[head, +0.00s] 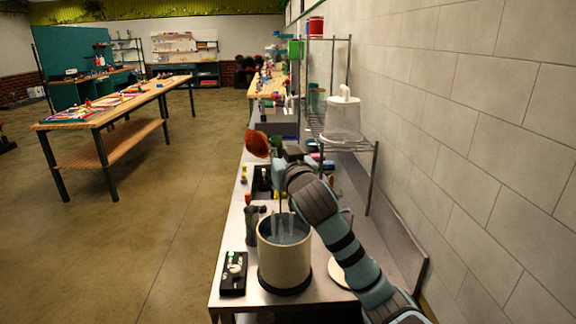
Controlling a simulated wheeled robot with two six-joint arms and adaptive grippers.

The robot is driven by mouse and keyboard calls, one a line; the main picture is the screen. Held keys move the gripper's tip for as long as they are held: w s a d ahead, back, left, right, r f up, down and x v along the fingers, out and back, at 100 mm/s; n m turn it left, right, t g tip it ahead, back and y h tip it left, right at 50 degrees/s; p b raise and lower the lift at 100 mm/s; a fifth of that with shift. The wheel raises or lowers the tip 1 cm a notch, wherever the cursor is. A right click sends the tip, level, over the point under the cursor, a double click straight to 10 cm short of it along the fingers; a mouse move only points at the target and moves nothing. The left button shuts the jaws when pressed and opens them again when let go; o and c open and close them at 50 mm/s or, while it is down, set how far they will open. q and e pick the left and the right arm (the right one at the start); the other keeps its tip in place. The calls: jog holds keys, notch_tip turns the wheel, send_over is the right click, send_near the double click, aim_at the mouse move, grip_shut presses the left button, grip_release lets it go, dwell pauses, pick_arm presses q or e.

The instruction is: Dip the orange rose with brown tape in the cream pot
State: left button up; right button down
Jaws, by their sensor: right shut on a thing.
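The orange rose (257,144) shows as an orange-red bloom just left of my right gripper (279,158). My right gripper is shut on the rose, above and behind the cream pot (284,262). The brown tape cannot be made out, and most of the stem is hidden or too thin to follow. The cream pot stands upright on the near part of the metal bench, with a dark base and grey-blue liquid inside. Thin pale upright shapes show over its mouth; I cannot tell what they are. My left gripper is out of view.
A black tray with small items (234,273) lies left of the pot on the metal bench (222,299). Dark holders and small bottles stand behind the pot. A wire rack (345,146) with a clear white-topped container (342,117) stands at the right wall.

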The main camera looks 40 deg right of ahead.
jog(key=shift+d+f, duration=0.1)
jog(key=shift+w+f+b, duration=0.15)
jog(key=shift+f+b, duration=0.15)
jog(key=shift+b, duration=0.05)
notch_tip(320, 180, down, 12)
jog(key=b, duration=0.9)
jog(key=shift+w+a+f, duration=0.15)
jog(key=shift+a+f, duration=0.1)
jog(key=shift+a, duration=0.05)
jog(key=shift+r, duration=0.1)
dwell(4.0)
notch_tip(320, 180, up, 12)
jog(key=p, duration=1.1)
jog(key=shift+f, duration=0.25)
